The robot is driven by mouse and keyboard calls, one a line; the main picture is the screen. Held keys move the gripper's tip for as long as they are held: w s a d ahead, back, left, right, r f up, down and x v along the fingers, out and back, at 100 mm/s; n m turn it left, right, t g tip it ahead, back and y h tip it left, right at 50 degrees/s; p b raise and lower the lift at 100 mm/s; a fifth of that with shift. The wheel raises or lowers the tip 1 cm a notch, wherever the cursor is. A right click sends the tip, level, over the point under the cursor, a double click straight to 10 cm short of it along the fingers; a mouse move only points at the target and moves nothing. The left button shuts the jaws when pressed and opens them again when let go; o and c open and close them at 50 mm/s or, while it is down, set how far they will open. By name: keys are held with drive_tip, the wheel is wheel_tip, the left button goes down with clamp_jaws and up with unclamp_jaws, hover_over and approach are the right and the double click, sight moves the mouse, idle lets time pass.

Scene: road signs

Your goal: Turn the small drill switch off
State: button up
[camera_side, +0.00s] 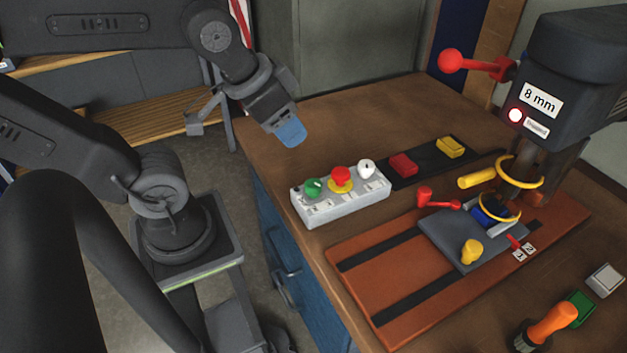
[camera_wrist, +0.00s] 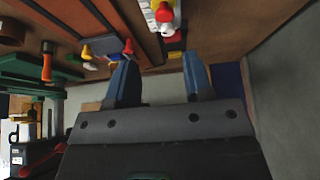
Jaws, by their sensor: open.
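A grey control box (camera_side: 345,204) stands on the wooden bench. It has a green rotary knob (camera_side: 313,187) at left, a red mushroom button (camera_side: 341,175) on a yellow ring, and a white knob (camera_side: 366,168) at right. Its labels are too small to read.
Red and yellow blocks (camera_side: 402,163) lie on a black strip behind the box. The brown drill base (camera_side: 372,282) with its grey vise plate (camera_side: 462,240) lies at right.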

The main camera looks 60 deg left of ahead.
drive_tip(key=shift+o, duration=1.1)
drive_tip(key=shift+w+a+r+g, duration=0.1)
drive_tip(key=shift+w+r+g, duration=0.05)
drive_tip(key=shift+w+g, duration=0.35)
drive_tip(key=n+g+h, duration=0.1)
drive_tip(key=n+g, duration=0.2)
drive_tip(key=g, duration=0.5)
approach(314, 182)
drive_tip(key=v, duration=0.4)
drive_tip(key=w, duration=0.1)
drive_tip(key=shift+g, duration=0.4)
drive_tip(key=x, duration=1.3)
drive_tip(key=shift+s+f, duration=0.1)
drive_tip(key=shift+f, duration=0.25)
drive_tip(key=c, duration=0.9)
